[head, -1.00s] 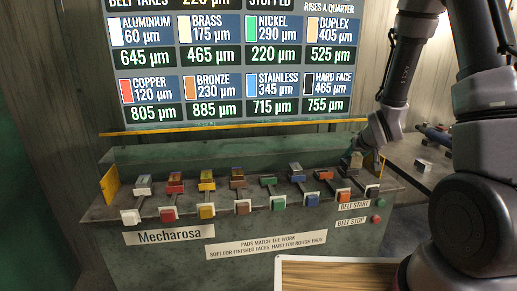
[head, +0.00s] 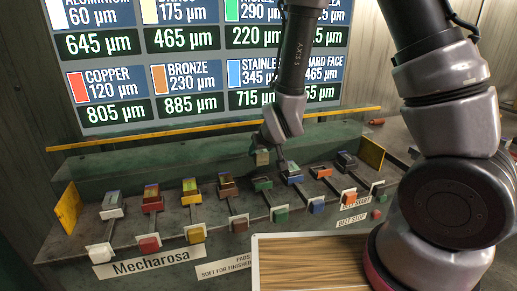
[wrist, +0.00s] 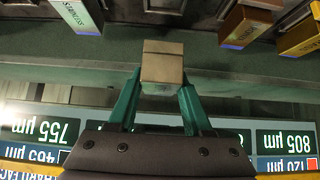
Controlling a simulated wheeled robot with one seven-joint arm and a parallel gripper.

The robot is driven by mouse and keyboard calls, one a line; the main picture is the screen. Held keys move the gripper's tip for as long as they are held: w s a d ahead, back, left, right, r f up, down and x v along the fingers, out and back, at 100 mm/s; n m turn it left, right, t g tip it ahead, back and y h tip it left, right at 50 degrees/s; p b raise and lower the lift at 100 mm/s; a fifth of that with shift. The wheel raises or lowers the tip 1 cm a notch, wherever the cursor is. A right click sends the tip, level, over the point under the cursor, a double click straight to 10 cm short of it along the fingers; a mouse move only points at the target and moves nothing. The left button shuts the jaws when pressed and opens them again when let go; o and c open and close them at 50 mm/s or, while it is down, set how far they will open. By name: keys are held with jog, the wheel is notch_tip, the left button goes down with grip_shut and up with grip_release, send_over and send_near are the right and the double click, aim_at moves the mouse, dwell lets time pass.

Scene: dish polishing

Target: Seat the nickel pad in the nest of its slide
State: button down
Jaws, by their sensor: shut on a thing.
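My gripper (wrist: 160,78) is shut on a grey-brown block, the nickel pad (wrist: 162,62), held between its two green fingers. In the head view the pad (head: 262,158) hangs just above the slide with the green tag, the nickel slide (head: 281,213). Its nest (head: 262,184) has a green edge and looks empty; a gap shows between pad and nest. In the wrist view a dark nest (wrist: 165,8) lies just beyond the pad. The pad's underside is hidden.
The blue stainless pad (head: 292,175) sits close on the right, and the brown bronze pad (head: 227,187) on the left. A yellow rail (head: 215,128) and lettered board stand behind. A wood-topped surface (head: 315,265) is in front. The belt buttons (head: 376,214) are at right.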

aim_at(262, 164)
jog(key=shift+f, duration=2.85)
jog(key=shift+f, duration=1.25)
jog(key=shift+c, duration=1.2)
grip_release()
jog(key=shift+d, duration=0.1)
